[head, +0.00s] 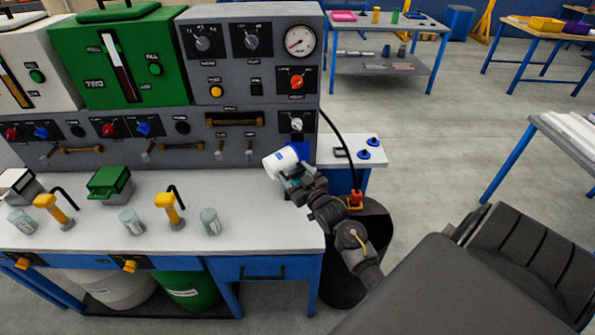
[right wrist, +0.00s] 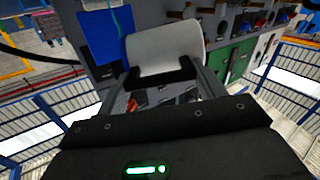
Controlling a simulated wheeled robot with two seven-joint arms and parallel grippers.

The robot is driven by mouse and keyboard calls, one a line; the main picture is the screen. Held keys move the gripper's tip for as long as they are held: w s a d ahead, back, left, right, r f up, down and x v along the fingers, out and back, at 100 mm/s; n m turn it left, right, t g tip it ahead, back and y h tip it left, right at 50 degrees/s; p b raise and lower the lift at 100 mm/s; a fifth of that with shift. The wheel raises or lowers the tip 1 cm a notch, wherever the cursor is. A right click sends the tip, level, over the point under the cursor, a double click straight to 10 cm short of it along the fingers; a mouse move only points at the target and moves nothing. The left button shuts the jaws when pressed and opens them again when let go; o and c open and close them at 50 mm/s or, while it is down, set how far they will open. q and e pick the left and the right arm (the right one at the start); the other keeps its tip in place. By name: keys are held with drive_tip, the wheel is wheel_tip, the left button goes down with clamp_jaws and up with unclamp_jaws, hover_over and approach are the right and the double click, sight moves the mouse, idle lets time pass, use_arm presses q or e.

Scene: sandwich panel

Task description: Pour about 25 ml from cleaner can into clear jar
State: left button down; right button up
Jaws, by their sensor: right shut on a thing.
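The cleaner can (head: 281,163), white with blue at one end, is in my right gripper (head: 295,176) in the head view. The gripper is shut on it, and the can is tilted well over, above the right end of the bench. In the right wrist view the can's pale side (right wrist: 165,47) lies across my right gripper's fingers (right wrist: 163,80). My left gripper is not in view.
The grey control panel (head: 262,100) rises behind the bench top (head: 260,225). Yellow-headed pumps (head: 171,205) stand among the jars, with a green box (head: 108,183) behind. A black bin (head: 365,240) stands right of the bench. The bench front right of the jars is clear.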

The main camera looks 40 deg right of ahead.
drive_tip(key=shift+a+r+p, duration=0.2)
drive_tip(key=shift+r+p, duration=0.15)
drive_tip(key=shift+r, duration=0.1)
drive_tip(key=f+n+b, duration=0.3)
drive_tip(key=b, duration=0.1)
drive_tip(key=shift+a, duration=0.2)
drive_tip(key=shift+r, duration=0.1)
